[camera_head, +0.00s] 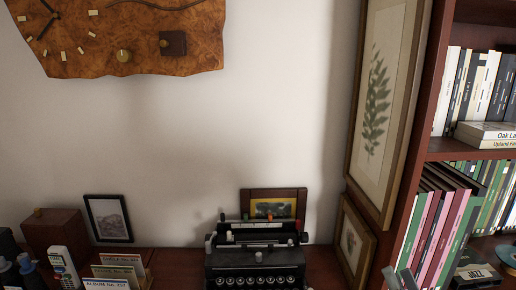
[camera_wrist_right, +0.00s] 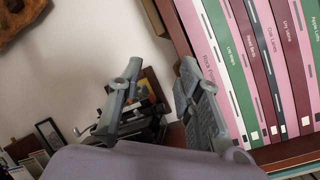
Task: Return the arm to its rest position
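My right gripper (camera_wrist_right: 161,72) shows in the right wrist view with its two grey fingers apart and nothing held between them. In the head view, only the grey finger ends of the right gripper (camera_head: 400,277) show at the bottom edge, in front of the lower bookshelf. The rest of the right arm is out of view. My left gripper and arm are not in view.
Pink and green binders (camera_wrist_right: 210,65) on the bookcase (camera_head: 409,205) stand close to the right finger. A black typewriter (camera_head: 255,262), a small black frame (camera_head: 108,219) and a wooden box (camera_head: 53,232) stand by the wall. Framed leaf pictures (camera_head: 376,100) hang beside the bookcase.

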